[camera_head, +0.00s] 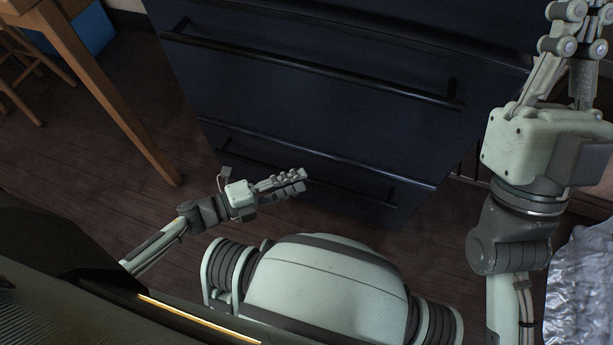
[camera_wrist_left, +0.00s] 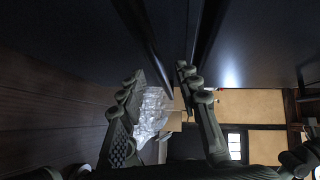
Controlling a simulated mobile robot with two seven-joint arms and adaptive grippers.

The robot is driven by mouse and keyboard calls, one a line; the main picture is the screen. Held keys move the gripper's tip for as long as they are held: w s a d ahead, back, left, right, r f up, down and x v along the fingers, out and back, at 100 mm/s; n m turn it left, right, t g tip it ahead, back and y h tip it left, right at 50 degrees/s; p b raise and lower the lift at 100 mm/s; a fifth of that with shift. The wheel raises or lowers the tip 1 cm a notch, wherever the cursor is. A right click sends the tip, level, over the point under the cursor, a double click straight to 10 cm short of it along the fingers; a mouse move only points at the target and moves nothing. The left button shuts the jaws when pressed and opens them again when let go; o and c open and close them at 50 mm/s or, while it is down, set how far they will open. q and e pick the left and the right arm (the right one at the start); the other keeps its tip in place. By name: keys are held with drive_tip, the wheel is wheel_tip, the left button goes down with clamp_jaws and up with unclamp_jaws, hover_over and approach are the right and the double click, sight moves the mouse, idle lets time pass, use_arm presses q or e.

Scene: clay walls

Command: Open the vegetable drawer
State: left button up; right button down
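The dark blue drawer unit (camera_head: 300,110) fills the upper middle of the head view. Its lower drawer front (camera_head: 350,172) has a long black bar handle (camera_head: 345,187), partly hidden by my left gripper. No open gap shows at this drawer. My left gripper (camera_head: 304,180) is in front of that handle. In the left wrist view its two fingers (camera_wrist_left: 160,76) are apart, with a dark bar (camera_wrist_left: 152,50) running between their tips; I cannot tell whether they touch it. My right gripper (camera_head: 578,30) is raised at the right, its fingertips cut off by the frame.
An upper drawer has its own black bar handle (camera_head: 310,68). A wooden table leg (camera_head: 120,110) stands at the left, with a stool (camera_head: 20,65) and a blue box (camera_head: 88,32). Crumpled silvery material (camera_head: 580,285) lies at the lower right.

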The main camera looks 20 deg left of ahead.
use_arm(q)
drive_tip(key=shift+x, duration=1.55)
drive_tip(key=shift+c, duration=0.6)
clamp_jaws()
